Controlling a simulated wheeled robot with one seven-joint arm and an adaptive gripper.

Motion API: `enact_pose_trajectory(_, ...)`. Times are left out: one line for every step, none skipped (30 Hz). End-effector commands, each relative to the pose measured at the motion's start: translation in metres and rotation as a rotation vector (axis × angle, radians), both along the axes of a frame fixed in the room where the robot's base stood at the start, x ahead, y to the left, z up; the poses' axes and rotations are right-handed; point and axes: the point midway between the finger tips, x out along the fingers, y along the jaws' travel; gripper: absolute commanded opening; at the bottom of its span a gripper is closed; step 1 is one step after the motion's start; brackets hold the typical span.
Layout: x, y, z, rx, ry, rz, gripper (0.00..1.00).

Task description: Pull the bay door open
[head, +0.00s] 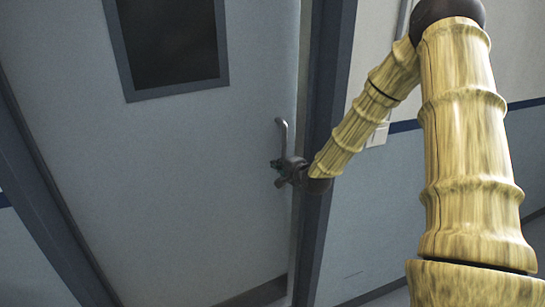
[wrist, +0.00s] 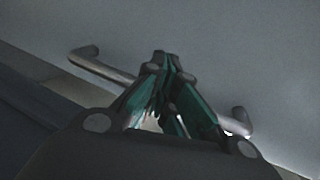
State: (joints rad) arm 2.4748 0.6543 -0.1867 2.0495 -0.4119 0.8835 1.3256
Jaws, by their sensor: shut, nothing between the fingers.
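The bay door (head: 200,170) is a pale blue-grey panel with a dark window (head: 170,40) near its top. Its upright metal bar handle (head: 282,130) is near the right edge. My gripper (head: 278,166) is at the handle's lower part and hides some of it. In the wrist view the handle (wrist: 105,68) runs diagonally behind my gripper (wrist: 165,62), with both its ends showing. The green-sided fingers are together and lie across the bar. I cannot tell whether they touch it. A narrow pale strip shows between the door's right edge and the frame.
The dark blue-grey door frame (head: 327,120) stands just right of the handle, close to my gripper. Another frame post (head: 40,180) is at the left. A wall with a dark blue stripe (head: 405,126) and a pale wall plate (head: 378,134) is at the right, partly behind my arm.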

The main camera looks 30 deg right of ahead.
Motion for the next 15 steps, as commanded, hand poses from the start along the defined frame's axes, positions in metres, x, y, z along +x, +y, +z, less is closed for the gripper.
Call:
enact_pose_trajectory(0.005,-0.001,-0.001,-0.002,0.001,0.0,0.0)
enact_pose_trajectory(0.008,-0.001,-0.001,-0.003,0.001,0.001,0.0)
enact_pose_trajectory(0.011,-0.001,-0.003,-0.003,0.002,0.001,0.0)
enact_pose_trajectory(0.014,-0.001,-0.004,-0.003,0.001,0.001,0.0)
enact_pose_trajectory(0.017,-0.001,-0.005,-0.003,0.001,0.001,0.0)
enact_pose_trajectory(0.022,-0.002,-0.003,-0.002,0.001,0.002,0.0)
enact_pose_trajectory(0.025,-0.002,-0.003,-0.003,0.001,0.001,0.0)
enact_pose_trajectory(0.028,-0.003,-0.003,-0.003,0.001,0.001,0.0)
enact_pose_trajectory(0.032,-0.003,-0.003,-0.003,0.001,0.001,0.0)
enact_pose_trajectory(0.035,-0.003,-0.003,-0.003,0.001,0.001,0.0)
enact_pose_trajectory(0.038,-0.004,-0.004,-0.003,0.001,0.001,0.0)
enact_pose_trajectory(0.041,-0.004,-0.004,-0.003,0.001,0.001,0.0)
enact_pose_trajectory(0.044,-0.004,-0.004,-0.003,0.001,0.001,0.0)
enact_pose_trajectory(0.046,-0.004,-0.004,-0.003,0.001,0.001,0.0)
enact_pose_trajectory(0.049,-0.005,-0.004,-0.003,0.001,0.001,0.0)
